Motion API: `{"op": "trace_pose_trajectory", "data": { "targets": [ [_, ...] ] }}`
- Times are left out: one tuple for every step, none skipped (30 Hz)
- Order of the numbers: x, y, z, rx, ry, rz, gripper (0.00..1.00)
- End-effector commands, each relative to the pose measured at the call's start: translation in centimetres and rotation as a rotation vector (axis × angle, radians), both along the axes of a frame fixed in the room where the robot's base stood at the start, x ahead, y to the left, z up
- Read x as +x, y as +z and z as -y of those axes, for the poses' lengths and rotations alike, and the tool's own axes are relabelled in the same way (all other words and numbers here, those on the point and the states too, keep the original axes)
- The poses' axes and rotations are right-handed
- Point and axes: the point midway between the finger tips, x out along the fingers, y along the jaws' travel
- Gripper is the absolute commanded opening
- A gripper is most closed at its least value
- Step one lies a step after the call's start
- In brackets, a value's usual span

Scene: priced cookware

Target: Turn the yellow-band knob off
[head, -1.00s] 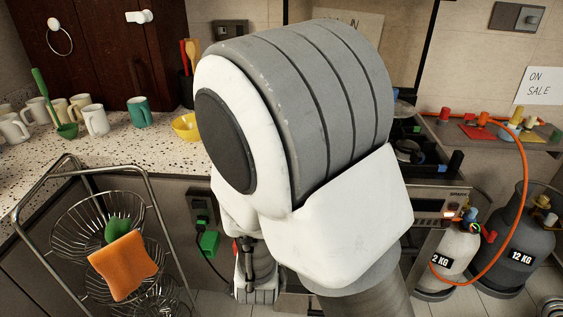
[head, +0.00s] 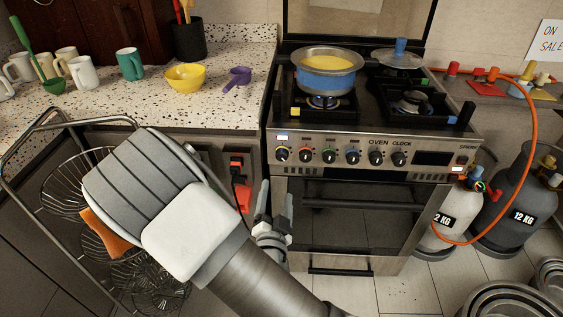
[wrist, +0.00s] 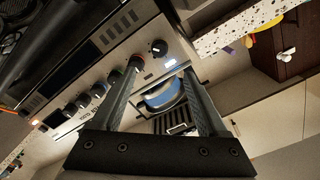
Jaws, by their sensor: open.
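The yellow-band knob (head: 281,154) is the leftmost in the row on the stove's front panel, below a small lit display. Its turn angle is too small to read. In the wrist view, which is upside down, the black end knob (wrist: 159,47) sits beside the lit display, above the gap between the fingers. My gripper (head: 277,193) is open and empty, pointing up just below the panel's left end. The two fingers also frame the wrist view (wrist: 163,72). It appears apart from the knob.
The red (head: 304,155), green (head: 328,156) and blue (head: 352,157) knobs stand close to the right. A blue pot (head: 326,77) sits on the left burner. The counter (head: 235,108) is at left, the wire rack (head: 70,190) below it, gas bottles (head: 510,205) at right.

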Motion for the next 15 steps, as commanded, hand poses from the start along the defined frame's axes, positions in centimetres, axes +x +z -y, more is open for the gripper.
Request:
{"op": "trace_pose_trajectory", "data": {
  "targets": [
    [1.2, 0.0, 0.2, 0.001, -0.003, 0.003, 0.77],
    [1.9, 0.0, 0.1, 0.001, -0.003, 0.003, 0.77],
    [2.8, 0.0, 0.2, 0.001, -0.003, 0.003, 0.77],
    [3.4, 0.0, 0.2, 0.002, -0.002, 0.002, 0.77],
    [4.1, 0.0, 0.3, 0.001, -0.003, 0.003, 0.77],
    [5.0, 0.0, 0.2, 0.000, -0.002, 0.002, 0.77],
    [5.6, -0.1, 0.3, 0.001, -0.003, 0.002, 0.77],
    [6.3, 0.0, 0.3, 0.000, -0.002, 0.002, 0.77],
    [7.1, 0.0, 0.3, 0.000, -0.001, 0.002, 0.77],
    [7.8, 0.0, 0.3, 0.000, -0.002, 0.002, 0.77],
    [8.4, -0.1, 0.4, 0.000, -0.001, 0.002, 0.77],
    [9.1, -0.1, 0.4, -0.001, -0.001, 0.000, 0.77],
    [9.6, -0.1, 0.4, -0.001, -0.001, 0.002, 0.77],
    [10.1, 0.0, 0.4, -0.001, -0.001, 0.002, 0.77],
    [10.7, -0.1, 0.4, -0.001, 0.000, 0.000, 0.77]
  ]
}}
